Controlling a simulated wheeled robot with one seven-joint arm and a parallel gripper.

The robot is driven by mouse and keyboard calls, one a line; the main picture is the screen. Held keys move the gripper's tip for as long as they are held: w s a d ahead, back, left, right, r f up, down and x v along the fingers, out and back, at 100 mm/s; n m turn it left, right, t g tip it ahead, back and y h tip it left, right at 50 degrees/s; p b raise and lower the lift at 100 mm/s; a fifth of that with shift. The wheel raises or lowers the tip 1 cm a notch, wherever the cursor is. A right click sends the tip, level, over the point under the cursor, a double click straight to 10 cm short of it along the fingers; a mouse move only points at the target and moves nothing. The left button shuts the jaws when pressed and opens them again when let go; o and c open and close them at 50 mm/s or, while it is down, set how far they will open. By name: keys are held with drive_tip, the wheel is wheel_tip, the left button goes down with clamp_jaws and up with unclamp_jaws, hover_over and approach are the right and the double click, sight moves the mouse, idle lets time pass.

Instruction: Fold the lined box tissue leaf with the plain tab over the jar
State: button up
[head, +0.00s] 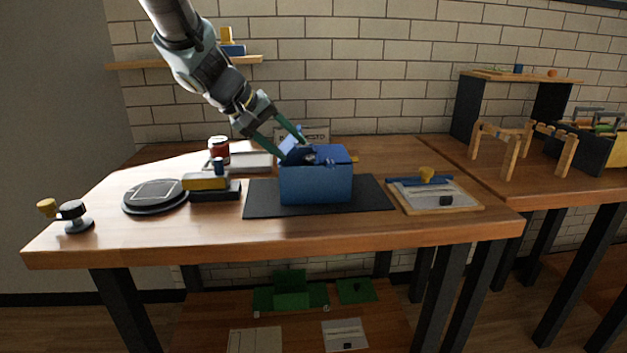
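A blue box (316,186) stands on a dark mat in the middle of the table. A lighter blue leaf (289,143) stands tilted up at its back left, between my fingers in the picture. The box's inside is dark, with small blue shapes near the rim. I cannot make out a plain tab or a jar inside. My gripper (294,149) reaches down from the upper left to the box's back left rim. Its two green fingers are spread apart. I cannot tell whether they touch the leaf. A red and white jar-like can (219,150) stands behind left, outside the box.
The dark mat (375,195) is bare right of the box. Left are a round black plate (155,196), a yellow-topped black block (207,183) and a knobbed stand (73,214). A clipboard (462,196) lies right. A sign (318,136) stands behind the box. The front table strip is clear.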

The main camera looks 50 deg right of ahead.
clamp_jaws()
drive_tip(key=shift+s+d+y+p, duration=0.15)
drive_tip(key=shift+y+p, duration=0.15)
drive_tip(key=shift+p, duration=0.65)
drive_tip(key=shift+s+d+t+p, duration=0.1)
drive_tip(key=shift+t+p, duration=0.2)
drive_tip(key=shift+p, duration=0.25)
drive_tip(key=shift+y, duration=0.3)
drive_tip(key=shift+f+p, duration=0.25)
drive_tip(key=shift+p, duration=0.1)
drive_tip(key=shift+s+d+r+t+y+p, duration=0.15)
drive_tip(key=shift+t+y+p, duration=0.15)
drive_tip(key=shift+p, duration=0.45)
drive_tip(key=p, duration=0.3)
drive_tip(key=shift+s+d+f+m+t+y, duration=0.2)
drive_tip(key=shift+f+m+t+y, duration=0.1)
drive_tip(key=shift+t+y, duration=0.1)
